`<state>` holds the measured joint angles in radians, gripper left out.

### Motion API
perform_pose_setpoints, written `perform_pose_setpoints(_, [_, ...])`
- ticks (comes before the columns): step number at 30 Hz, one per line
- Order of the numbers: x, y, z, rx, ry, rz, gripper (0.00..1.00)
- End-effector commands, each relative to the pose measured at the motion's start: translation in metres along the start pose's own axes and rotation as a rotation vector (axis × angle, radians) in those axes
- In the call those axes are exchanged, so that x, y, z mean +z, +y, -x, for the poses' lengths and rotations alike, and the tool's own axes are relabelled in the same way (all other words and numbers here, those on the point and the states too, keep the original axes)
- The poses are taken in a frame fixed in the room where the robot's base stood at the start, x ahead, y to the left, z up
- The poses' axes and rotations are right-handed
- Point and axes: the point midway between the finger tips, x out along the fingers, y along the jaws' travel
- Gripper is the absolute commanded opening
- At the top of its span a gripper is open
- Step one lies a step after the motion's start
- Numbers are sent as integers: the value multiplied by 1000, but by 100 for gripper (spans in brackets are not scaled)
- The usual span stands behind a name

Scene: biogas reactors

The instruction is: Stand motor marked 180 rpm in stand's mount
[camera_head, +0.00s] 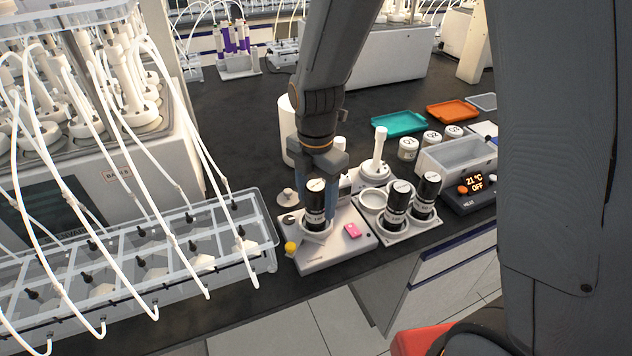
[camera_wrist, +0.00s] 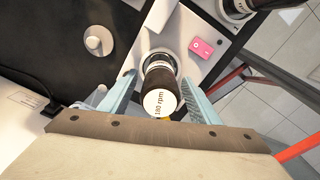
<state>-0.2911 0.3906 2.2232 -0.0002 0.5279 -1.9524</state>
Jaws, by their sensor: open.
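The motor marked 180 rpm (camera_wrist: 160,102) is a black cylinder with a white labelled top. It also shows in the head view (camera_head: 315,205), upright in the round mount (camera_head: 318,236) of the white stand (camera_head: 335,252). My gripper (camera_wrist: 155,97) has its two blue fingers apart, one on each side of the motor; it comes down from above in the head view (camera_head: 322,190). A gap shows between the fingers and the motor in the wrist view. The motor's lower end is hidden inside the mount.
Two other black motors (camera_head: 397,203) stand in a white rack (camera_head: 408,234) right of the stand. A clear tank (camera_head: 130,265) is at left, a heater (camera_head: 470,192) at right.

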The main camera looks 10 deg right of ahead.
Motion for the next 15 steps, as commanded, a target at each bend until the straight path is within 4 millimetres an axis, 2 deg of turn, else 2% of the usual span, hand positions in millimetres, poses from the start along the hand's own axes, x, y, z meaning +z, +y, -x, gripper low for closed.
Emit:
perform_pose_setpoints(5, [1, 1, 20, 4, -2, 0, 57])
perform_pose_setpoints(15, [1, 2, 81, 4, -2, 0, 57])
